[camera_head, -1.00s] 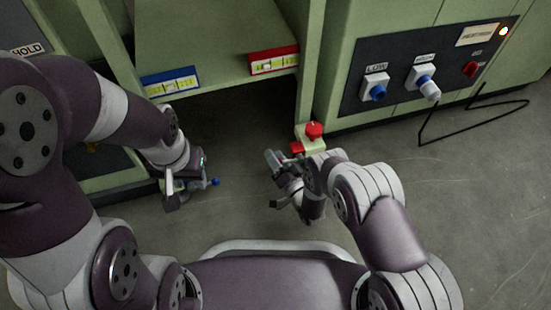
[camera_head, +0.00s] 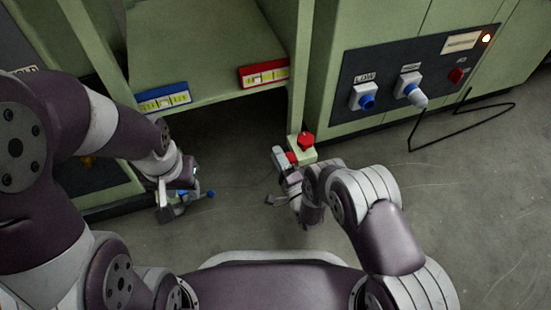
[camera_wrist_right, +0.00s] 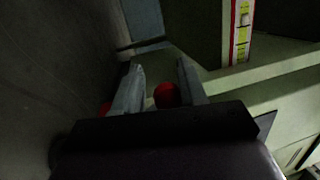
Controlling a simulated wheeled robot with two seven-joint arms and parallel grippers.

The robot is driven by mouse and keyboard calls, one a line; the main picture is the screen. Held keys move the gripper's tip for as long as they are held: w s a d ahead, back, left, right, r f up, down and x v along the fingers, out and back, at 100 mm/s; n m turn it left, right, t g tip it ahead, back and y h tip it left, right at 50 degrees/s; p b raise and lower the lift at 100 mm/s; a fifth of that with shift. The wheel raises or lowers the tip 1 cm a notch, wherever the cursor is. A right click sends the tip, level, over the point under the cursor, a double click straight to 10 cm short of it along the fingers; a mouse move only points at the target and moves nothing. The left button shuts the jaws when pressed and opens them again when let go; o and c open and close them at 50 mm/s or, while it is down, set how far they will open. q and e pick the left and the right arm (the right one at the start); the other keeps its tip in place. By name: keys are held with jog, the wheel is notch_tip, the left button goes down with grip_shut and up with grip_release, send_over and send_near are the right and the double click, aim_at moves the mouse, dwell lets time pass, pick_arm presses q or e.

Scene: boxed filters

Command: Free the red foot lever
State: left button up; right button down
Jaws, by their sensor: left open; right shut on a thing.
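The red foot lever (camera_head: 291,158) shows as a small red piece low on the pale-green block at the foot of the right post. A round red knob (camera_head: 305,140) sits on top of that block. My right gripper (camera_head: 284,158) is at the block and shut on the red lever, which it partly hides.
Above the dark opening are a blue-framed gauge (camera_head: 163,97) and a red-framed gauge (camera_head: 264,75). A control panel (camera_head: 420,72) with blue knobs is at right. A thin black bent rod (camera_head: 460,128) stands out near it.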

jog(key=shift+w+d+r+m+h, duration=0.15)
jog(key=shift+w+d+m+h, duration=0.15)
jog(key=shift+d+m, duration=0.2)
jog(key=c, duration=0.6)
grip_release()
jog(key=shift+s, duration=0.1)
